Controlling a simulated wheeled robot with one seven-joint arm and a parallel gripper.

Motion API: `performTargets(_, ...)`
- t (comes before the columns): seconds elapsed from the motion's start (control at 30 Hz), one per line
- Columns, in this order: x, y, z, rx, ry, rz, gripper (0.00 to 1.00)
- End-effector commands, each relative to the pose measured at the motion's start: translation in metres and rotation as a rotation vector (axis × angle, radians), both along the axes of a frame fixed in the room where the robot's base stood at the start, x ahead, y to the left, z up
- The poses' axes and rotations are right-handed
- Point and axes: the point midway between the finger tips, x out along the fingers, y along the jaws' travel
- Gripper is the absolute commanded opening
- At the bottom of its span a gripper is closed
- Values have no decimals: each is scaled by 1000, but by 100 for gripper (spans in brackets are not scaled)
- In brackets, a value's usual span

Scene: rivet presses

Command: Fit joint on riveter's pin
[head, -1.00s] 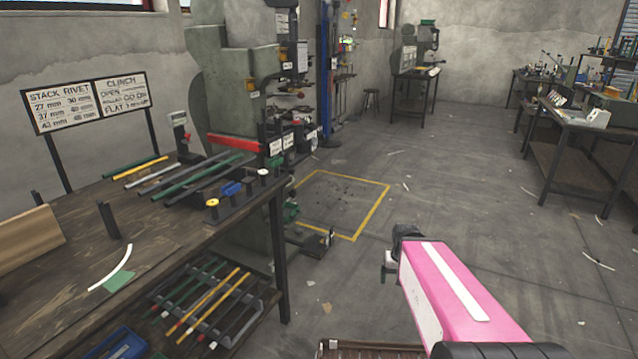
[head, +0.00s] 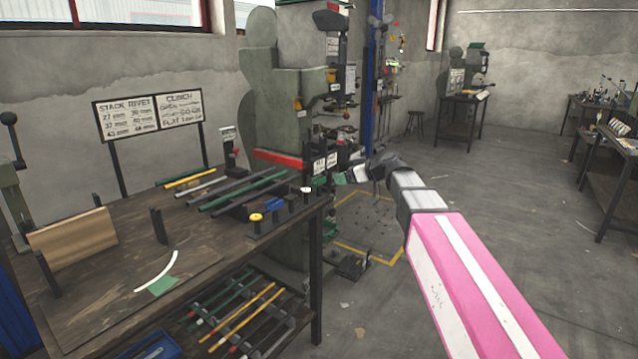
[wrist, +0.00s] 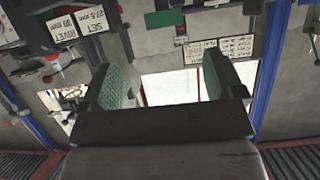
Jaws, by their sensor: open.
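The tall grey-green riveting press (head: 302,100) stands behind the workbench, with a red bar (head: 278,159) and white labels low on its front. I cannot make out its pin. My gripper (head: 345,177) is in front of the press's lower right side in the head view. In the wrist view its two green-padded fingers (wrist: 165,82) are wide apart with nothing between them. Rivet and set labels (wrist: 75,24) appear upside down beyond them. Several coloured rods (head: 232,192) lie on the bench, but I cannot tell which thing is the joint.
The workbench (head: 110,275) fills the left. It carries a dark block (head: 290,222) with yellow, blue and white caps, a wooden board (head: 72,236) and a curved white strip (head: 160,272). Signs (head: 128,117) stand behind it. The floor (head: 480,190) to the right is largely clear.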

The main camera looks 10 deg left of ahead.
Motion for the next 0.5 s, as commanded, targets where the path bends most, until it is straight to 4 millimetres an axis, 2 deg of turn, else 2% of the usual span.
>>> performTargets(0.03, 1, 4, 6, 9, -15, 7, 87)
performTargets(0.13, 3, 10, 7, 14, -25, 13, 87)
performTargets(0.5, 20, 50, -12, 13, -21, 11, 87)
